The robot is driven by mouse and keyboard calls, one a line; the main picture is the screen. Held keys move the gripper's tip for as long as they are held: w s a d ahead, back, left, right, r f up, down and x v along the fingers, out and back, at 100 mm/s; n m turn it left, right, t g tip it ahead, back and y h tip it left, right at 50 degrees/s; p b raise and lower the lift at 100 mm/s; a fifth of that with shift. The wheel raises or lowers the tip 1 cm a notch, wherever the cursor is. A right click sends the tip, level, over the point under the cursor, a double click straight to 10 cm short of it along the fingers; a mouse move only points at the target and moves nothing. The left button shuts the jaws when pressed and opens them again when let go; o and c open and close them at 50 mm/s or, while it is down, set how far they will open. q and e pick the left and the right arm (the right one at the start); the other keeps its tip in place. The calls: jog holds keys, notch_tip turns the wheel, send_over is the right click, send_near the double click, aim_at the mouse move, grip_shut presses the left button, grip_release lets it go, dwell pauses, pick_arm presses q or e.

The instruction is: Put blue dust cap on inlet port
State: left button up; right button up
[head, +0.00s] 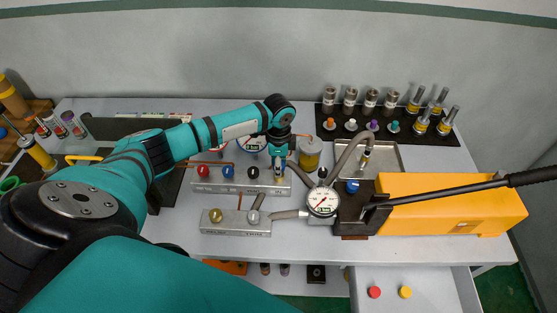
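A small blue round piece (352,186), which looks like the blue dust cap, sits on the dark block at the left end of the yellow hand pump (450,200). I cannot tell whether it is seated on a port there. My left arm reaches in from the left, and its gripper (278,168) points down over the right end of the rear valve manifold (240,187). The fingers are small and partly hidden, so their opening and any contents are unclear. The inlet port cannot be singled out. My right gripper is not in view.
A dial gauge (323,201) stands left of the pump block, beside hoses and the front manifold (235,222). The pump's long handle (450,190) extends right. A black rack (385,130) holds fittings. An open drawer (420,305) holds red (374,292) and yellow (405,292) caps.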

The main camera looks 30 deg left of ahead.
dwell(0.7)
pick_arm(q)
jog(key=shift+p, duration=0.35)
jog(key=shift+p, duration=0.35)
jog(key=shift+f+b, duration=0.7)
jog(key=shift+f, duration=0.4)
dwell(0.4)
jog(key=o, duration=1)
jog(key=shift+o, duration=0.2)
notch_tip(320, 180, up, 12)
